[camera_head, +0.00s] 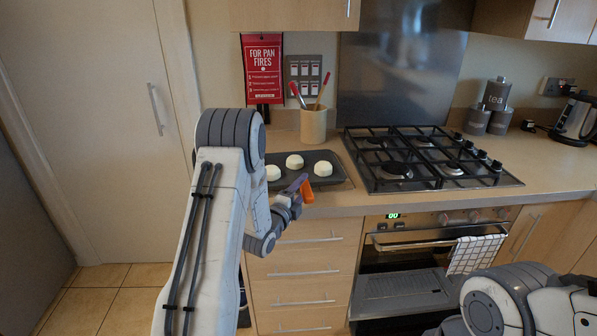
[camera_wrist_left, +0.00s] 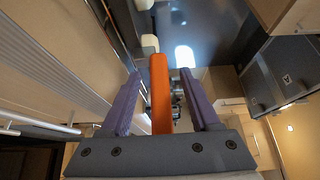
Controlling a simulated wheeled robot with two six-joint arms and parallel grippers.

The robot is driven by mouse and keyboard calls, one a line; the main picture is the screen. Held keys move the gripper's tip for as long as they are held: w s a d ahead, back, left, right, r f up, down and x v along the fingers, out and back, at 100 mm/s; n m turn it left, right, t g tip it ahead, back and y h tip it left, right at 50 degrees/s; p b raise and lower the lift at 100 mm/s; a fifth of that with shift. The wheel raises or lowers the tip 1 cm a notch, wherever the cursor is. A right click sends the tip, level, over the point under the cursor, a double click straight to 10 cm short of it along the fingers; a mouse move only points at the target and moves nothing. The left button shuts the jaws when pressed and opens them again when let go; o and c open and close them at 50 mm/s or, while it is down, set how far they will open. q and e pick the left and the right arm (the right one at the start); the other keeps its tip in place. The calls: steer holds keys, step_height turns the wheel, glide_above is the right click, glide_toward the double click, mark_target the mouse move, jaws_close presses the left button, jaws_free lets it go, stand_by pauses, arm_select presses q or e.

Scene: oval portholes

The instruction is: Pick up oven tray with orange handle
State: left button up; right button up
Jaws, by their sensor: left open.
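The dark oven tray (camera_head: 341,174) lies flat on the worktop left of the hob, with three pale round buns on it. Its orange handle (camera_head: 307,193) sticks out over the front edge of the worktop. My left gripper (camera_head: 299,188) is at the handle. In the left wrist view the orange handle (camera_wrist_left: 160,95) stands between the two purple fingers of the left gripper (camera_wrist_left: 159,80), with gaps on both sides. The gripper is open. My left arm hides the tray's left part in the head view. My right gripper is out of view; only part of the right arm shows.
A black gas hob (camera_head: 415,158) lies right of the tray. A utensil pot (camera_head: 314,126) stands behind the tray. Drawers (camera_head: 305,270) and an oven (camera_head: 405,285) with a hanging checked towel (camera_head: 476,254) are below the worktop.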

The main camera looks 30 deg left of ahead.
arm_select(q)
steer(key=shift+w, duration=0.35)
jaws_close()
stand_by(1.1)
steer(key=shift+r, duration=0.1)
